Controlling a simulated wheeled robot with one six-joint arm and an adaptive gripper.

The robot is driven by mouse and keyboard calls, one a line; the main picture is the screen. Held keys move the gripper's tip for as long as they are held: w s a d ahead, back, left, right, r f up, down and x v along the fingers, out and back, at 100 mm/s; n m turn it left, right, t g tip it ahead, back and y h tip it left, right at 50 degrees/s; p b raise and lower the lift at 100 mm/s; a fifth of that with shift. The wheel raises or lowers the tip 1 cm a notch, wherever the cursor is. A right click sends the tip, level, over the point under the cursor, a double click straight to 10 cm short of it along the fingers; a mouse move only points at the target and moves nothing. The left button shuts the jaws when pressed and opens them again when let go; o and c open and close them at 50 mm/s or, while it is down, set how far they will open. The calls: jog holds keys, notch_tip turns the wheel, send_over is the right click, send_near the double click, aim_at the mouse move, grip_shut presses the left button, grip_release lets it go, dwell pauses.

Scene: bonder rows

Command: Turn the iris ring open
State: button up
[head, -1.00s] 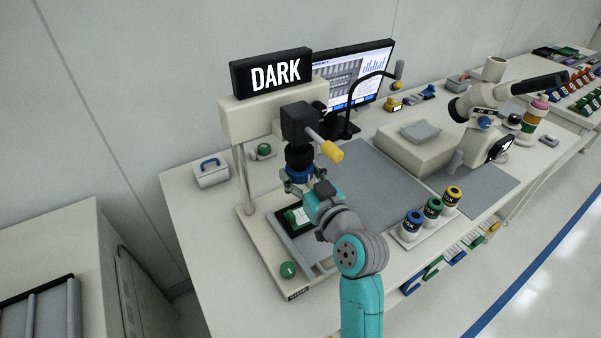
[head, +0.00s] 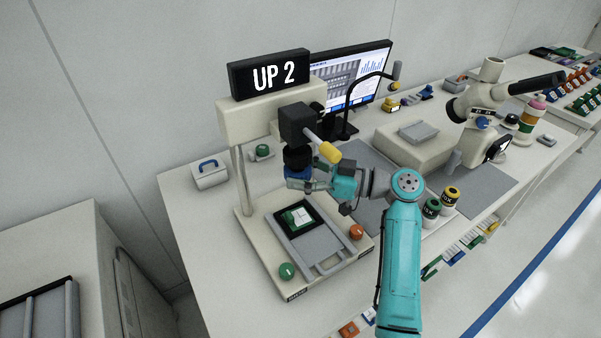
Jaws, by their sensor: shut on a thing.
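The blue iris ring (head: 297,172) sits low on the black lens barrel under the camera (head: 298,123) of the inspection stand. My gripper (head: 299,184) is at the ring from the right, its fingers shut around it; the far finger is partly hidden. The black display (head: 270,74) on top of the stand reads "UP 2". Below the lens, a green part (head: 297,217) lies in a black frame on the grey tray of the stand's base.
A green button (head: 287,271) and an orange button (head: 356,232) stand on the base's front. A yellow-tipped lever (head: 329,152) sticks out just above my gripper. Green and yellow canisters (head: 450,196) and a microscope (head: 480,108) stand to the right.

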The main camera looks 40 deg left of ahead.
jog(key=shift+w+a+n+g+h, duration=0.1)
jog(key=shift+n+g+h, duration=1)
jog(key=shift+g, duration=0.4)
jog(key=shift+n+g+h, duration=0.9)
jog(key=shift+n+g, duration=0.3)
jog(key=shift+g, duration=0.3)
jog(key=shift+f+h, duration=0.15)
jog(key=shift+h, duration=0.15)
jog(key=o, duration=1.1)
jog(key=shift+o, duration=0.2)
